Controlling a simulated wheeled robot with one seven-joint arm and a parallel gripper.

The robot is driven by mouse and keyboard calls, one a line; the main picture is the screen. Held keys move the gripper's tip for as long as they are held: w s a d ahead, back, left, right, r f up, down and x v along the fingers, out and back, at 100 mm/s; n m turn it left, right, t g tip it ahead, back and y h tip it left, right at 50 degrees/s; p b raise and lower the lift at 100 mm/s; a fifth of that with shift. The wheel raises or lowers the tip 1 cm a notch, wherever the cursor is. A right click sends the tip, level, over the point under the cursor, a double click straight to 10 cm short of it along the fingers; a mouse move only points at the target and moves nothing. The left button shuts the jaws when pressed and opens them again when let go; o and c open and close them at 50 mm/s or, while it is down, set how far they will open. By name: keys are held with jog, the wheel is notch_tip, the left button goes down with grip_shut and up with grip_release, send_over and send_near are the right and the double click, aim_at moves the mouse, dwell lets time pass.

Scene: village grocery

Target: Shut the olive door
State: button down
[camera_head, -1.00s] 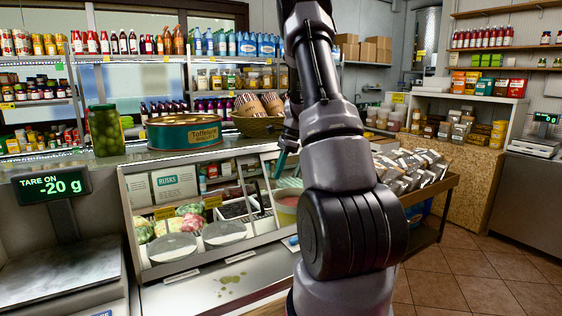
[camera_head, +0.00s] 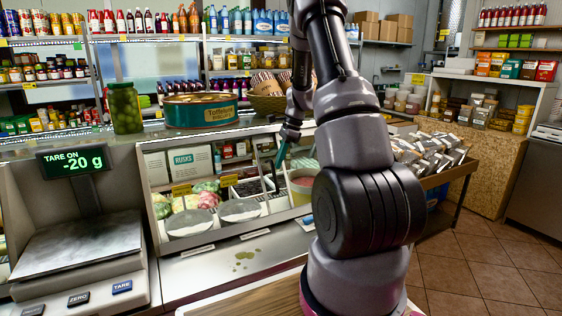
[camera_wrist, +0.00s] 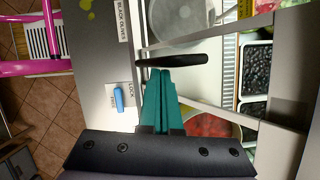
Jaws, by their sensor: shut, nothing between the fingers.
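The glass-fronted counter case (camera_head: 215,234) stands ahead, with food tubs inside. In the wrist view a label reading "BLACK OLIVES" (camera_wrist: 124,20) is on its grey front ledge. A blue lock lever (camera_wrist: 119,100) sits on the ledge beside the word "LOCK". Trays of black olives (camera_wrist: 254,70) show at right. A dark bar handle (camera_wrist: 172,60) lies just beyond my fingertips; I cannot tell whether they touch it. My gripper (camera_wrist: 160,76) has teal fingers closed together and empty; it also shows at the case (camera_head: 281,153). The olive door's panel and how far it stands open are unclear.
A weighing scale (camera_head: 85,245) stands left of the case. A green jar (camera_head: 124,108) and a toffee tin (camera_head: 200,111) stand on the counter top. A stand of packets (camera_head: 430,155) is close on the right. Tiled floor (camera_head: 490,255) is clear at right.

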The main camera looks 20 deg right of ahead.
jog(key=s+a, duration=0.1)
jog(key=a, duration=3.6)
jog(key=shift+s+a, duration=0.15)
jog(key=shift+a, duration=0.05)
jog(key=s+d+r+n+t, duration=0.1)
jog(key=s+d+r+n, duration=0.15)
jog(key=d+r, duration=0.5)
jog(key=s+d+r+n, duration=0.1)
jog(key=s+d+r, duration=0.3)
jog(key=r, duration=0.7)
jog(key=s+d+r+n+t+h, duration=0.1)
jog(key=s+d+r+n, duration=0.3)
jog(key=s, duration=0.7)
jog(key=s+d+r+n+t+h, duration=0.1)
jog(key=s+d+r+n+t, duration=0.3)
jog(key=s+d+n, duration=0.3)
jog(key=s+n, duration=0.1)
jog(key=s, duration=0.2)
jog(key=shift+s+d+r+t, duration=0.3)
jog(key=shift+s+d, duration=0.05)
jog(key=shift+s, duration=0.05)
